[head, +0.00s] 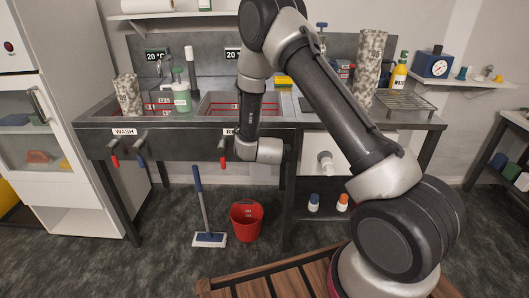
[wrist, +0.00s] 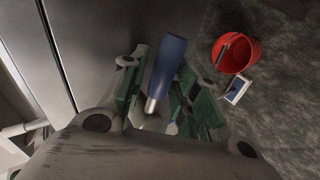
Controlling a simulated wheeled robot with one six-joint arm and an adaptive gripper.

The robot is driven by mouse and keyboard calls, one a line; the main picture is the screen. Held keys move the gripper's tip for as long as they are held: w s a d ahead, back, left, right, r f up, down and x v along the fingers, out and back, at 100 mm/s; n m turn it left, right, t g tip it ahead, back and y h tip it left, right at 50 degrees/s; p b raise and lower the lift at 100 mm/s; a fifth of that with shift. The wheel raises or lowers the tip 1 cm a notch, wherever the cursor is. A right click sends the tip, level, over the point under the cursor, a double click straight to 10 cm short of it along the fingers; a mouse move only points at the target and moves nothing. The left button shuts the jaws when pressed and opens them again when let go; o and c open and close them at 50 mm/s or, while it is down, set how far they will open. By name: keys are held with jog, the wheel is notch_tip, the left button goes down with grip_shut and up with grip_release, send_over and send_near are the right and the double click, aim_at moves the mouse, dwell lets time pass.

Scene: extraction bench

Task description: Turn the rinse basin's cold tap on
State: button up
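The rinse basin (head: 212,103) is set in the bench, right of the wash basin. Its label is partly hidden by my arm. A red tap lever (head: 222,148) hangs below the label on the bench front. The blue cold tap lever (wrist: 169,65) shows in the wrist view; my arm hides it in the head view. My gripper (wrist: 168,78) has its green-padded fingers apart, one on each side of the blue lever. The lever lies between them; I cannot tell whether either pad touches it. The fingers are hidden in the head view.
The wash basin's red lever (head: 114,161) and blue lever (head: 140,161) hang at the left. A red bucket (head: 246,221) and a mop (head: 209,239) stand on the floor below. The steel bench front (wrist: 100,40) is close beside my gripper.

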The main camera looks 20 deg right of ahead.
jog(key=shift+o, duration=0.4)
jog(key=v, duration=1.2)
jog(key=shift+w, duration=0.1)
